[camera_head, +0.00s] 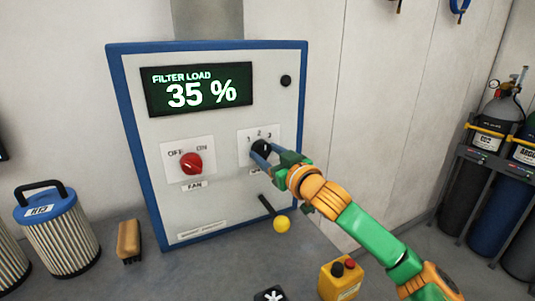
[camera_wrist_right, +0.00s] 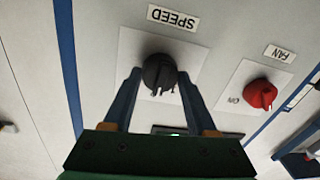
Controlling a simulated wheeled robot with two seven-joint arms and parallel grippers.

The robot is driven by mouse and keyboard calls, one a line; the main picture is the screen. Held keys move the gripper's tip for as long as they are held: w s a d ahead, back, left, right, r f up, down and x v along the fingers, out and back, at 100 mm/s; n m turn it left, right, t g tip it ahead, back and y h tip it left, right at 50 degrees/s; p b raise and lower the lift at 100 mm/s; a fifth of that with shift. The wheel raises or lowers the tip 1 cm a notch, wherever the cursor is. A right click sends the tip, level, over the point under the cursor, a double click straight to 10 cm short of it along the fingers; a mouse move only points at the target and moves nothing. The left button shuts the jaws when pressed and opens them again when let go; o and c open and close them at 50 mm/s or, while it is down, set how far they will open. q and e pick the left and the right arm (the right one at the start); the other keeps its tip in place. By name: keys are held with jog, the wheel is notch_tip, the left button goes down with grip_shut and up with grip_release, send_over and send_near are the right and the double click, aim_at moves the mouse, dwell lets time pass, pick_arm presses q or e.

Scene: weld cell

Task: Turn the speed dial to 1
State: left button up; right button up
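The speed dial (camera_wrist_right: 159,73) is a round black knob on a white plate, below a SPEED label in the upside-down right wrist view. In the head view the dial (camera_head: 262,146) sits under the numbers 1, 2 and 3, partly covered by my gripper. A numeral 1 shows beside the dial in the wrist view; its exact setting is hard to read. My right gripper (camera_wrist_right: 159,76) has one finger on each side of the dial, with narrow gaps seeming to remain, so it looks open around it. My left gripper is not in view.
The panel (camera_head: 215,215) has a blue frame, a display (camera_head: 200,90) reading FILTER LOAD 35 % and a red fan knob (camera_head: 191,163) left of the dial. A yellow ball-ended lever (camera_head: 282,224) is below. A brush (camera_head: 129,240), a filter (camera_head: 60,238) and a yellow button box (camera_head: 340,280) stand nearby.

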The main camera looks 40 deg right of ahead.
jog(key=shift+c, duration=0.8)
jog(key=shift+r+n+p, duration=0.25)
jog(key=shift+n+p, duration=1.15)
jog(key=shift+n, duration=0.2)
jog(key=n+p, duration=0.2)
jog(key=n, duration=0.1)
jog(key=shift+g, duration=0.3)
jog(key=shift+n+p, duration=0.95)
jog(key=shift+n, duration=0.15)
jog(key=shift+f+n, duration=0.1)
jog(key=shift+n, duration=0.2)
jog(key=o, duration=1.1)
jog(key=shift+o, duration=1.3)
jog(key=shift+w+f, duration=0.1)
jog(key=shift+w, duration=0.05)
